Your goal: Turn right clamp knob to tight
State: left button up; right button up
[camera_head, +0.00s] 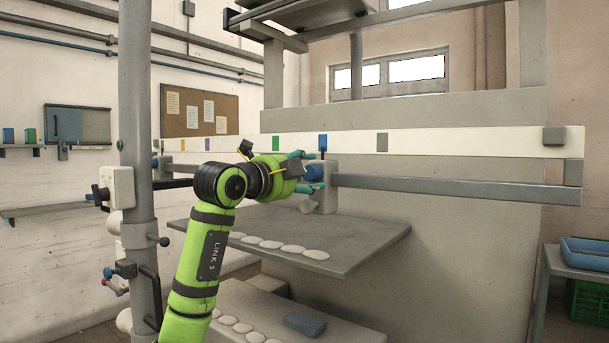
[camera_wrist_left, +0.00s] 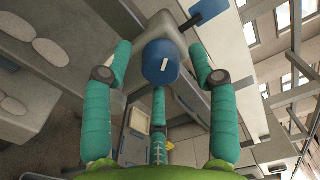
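The right clamp is a grey block (camera_head: 326,192) on the long grey rail, with a blue knob (camera_head: 315,173) facing my arm. In the left wrist view the knob (camera_wrist_left: 161,66) is round and blue with a short white mark on its face. My left gripper (camera_head: 303,171) reaches it from the left. Its teal fingers are open on both sides of the knob, with visible gaps, and the third finger (camera_wrist_left: 158,112) is below. Contact is not seen. A blue tab (camera_head: 322,142) stands above the clamp. My right gripper is out of view.
A grey post (camera_head: 135,60) with fittings stands left of my arm. A grey shelf (camera_head: 370,240) with several white discs lies under the clamp. The grey rail (camera_head: 450,187) and white strip (camera_head: 480,141) extend right. A blue tray (camera_head: 585,255) is at far right.

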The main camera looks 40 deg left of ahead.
pick_arm(q)
jog(key=s+d, duration=0.1)
jog(key=s, duration=1.1)
jog(key=shift+d, duration=0.15)
